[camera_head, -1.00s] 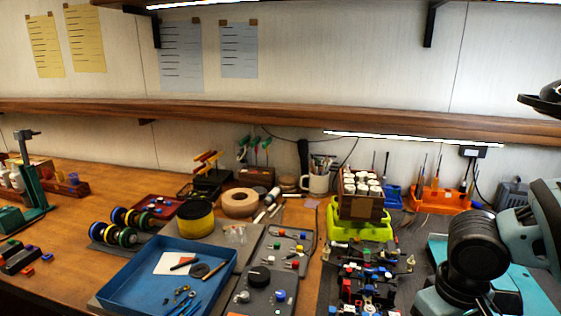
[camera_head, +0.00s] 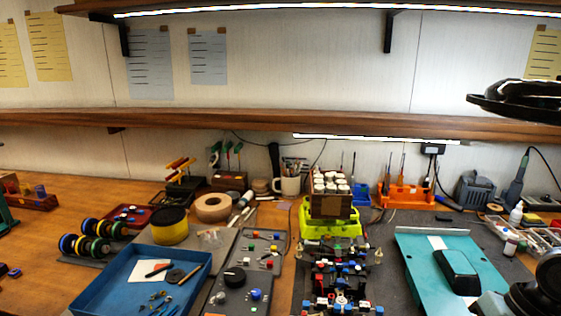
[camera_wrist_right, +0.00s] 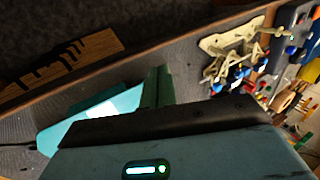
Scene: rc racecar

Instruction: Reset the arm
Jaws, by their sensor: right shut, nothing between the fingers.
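The fingers are together and hold nothing. They appear above the work surface, with a bright teal panel behind them. My left arm and gripper are in neither view.
A green bin (camera_head: 330,226), orange tool holder (camera_head: 405,196) and blue tray (camera_head: 105,283) stand around. A wooden shelf (camera_head: 250,122) runs above.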

